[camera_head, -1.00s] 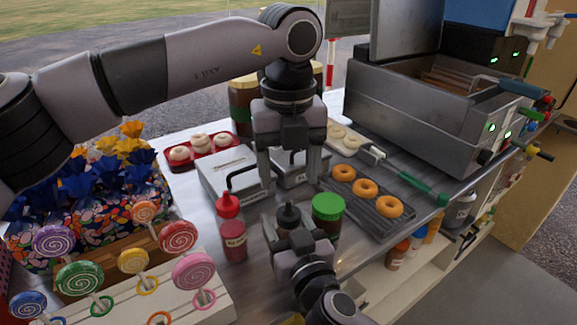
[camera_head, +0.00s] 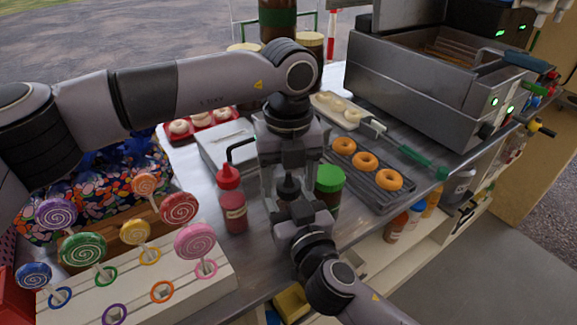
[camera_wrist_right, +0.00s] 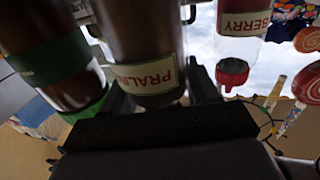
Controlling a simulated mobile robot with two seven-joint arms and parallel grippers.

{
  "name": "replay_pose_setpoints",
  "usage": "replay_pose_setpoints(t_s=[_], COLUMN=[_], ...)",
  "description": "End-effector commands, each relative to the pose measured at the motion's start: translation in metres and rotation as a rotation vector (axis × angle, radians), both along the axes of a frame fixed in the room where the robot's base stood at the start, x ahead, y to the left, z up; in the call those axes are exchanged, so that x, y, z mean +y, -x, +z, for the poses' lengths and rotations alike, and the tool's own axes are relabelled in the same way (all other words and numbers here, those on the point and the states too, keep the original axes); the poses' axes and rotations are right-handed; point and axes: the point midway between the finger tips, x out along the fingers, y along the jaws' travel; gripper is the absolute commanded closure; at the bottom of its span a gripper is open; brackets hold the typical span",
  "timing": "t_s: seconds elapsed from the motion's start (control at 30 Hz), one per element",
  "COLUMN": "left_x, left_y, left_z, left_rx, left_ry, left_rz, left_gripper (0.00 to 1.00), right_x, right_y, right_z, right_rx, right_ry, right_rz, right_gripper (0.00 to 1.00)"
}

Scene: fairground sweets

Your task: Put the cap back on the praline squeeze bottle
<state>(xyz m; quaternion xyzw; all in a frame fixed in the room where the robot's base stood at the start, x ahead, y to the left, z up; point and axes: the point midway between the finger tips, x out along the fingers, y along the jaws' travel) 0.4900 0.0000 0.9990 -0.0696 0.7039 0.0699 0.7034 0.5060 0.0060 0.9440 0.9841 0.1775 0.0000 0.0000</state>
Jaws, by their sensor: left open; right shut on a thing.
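The praline squeeze bottle (camera_wrist_right: 150,45) is brown with a cream label and appears upside down in the right wrist view, between the fingers of my right gripper (camera_wrist_right: 155,100). My right gripper is shut on it; in the head view the gripper (camera_head: 300,215) hides most of the bottle. A dark pointed cap (camera_head: 288,187) shows at the bottle's top; I cannot tell how firmly it sits. My left gripper (camera_head: 289,182) is open and points down from above, with its fingers around the cap's level.
Doughnuts lie on a dark rack (camera_head: 375,195) further right. A lollipop stand (camera_head: 185,290) fills the front left.

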Motion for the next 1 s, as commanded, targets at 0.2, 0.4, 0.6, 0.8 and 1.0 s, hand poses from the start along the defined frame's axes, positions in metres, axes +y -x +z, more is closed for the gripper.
replay_pose_setpoints(t_s=[0.2,0.4,0.6,0.8,1.0], left_x=[0.0001,0.0000,0.0000,0.0000,-0.0001], left_y=[-0.0001,-0.0001,-0.0001,0.0000,-0.0002], left_z=[-0.0002,0.0001,0.0002,0.0001,0.0001], left_rx=[0.000,0.000,0.000,0.000,-0.001], left_ry=[0.000,0.000,0.000,0.000,0.000], left_rz=[0.000,0.000,-0.055,-0.337,-0.663], left_gripper=[0.34,0.93,0.94,0.94,0.94], right_x=[0.0000,0.0000,-0.0001,-0.0001,-0.0001], right_y=[0.0000,0.0000,0.0000,0.0000,0.0000], right_z=[-0.0005,-0.0005,-0.0005,-0.0005,-0.0005], right_rx=[0.001,0.001,0.001,0.001,0.001], right_ry=[0.000,0.000,0.000,0.000,0.000], right_rz=[0.000,0.000,0.000,0.000,0.000], right_gripper=[0.95,0.95,0.95,0.95,0.95])
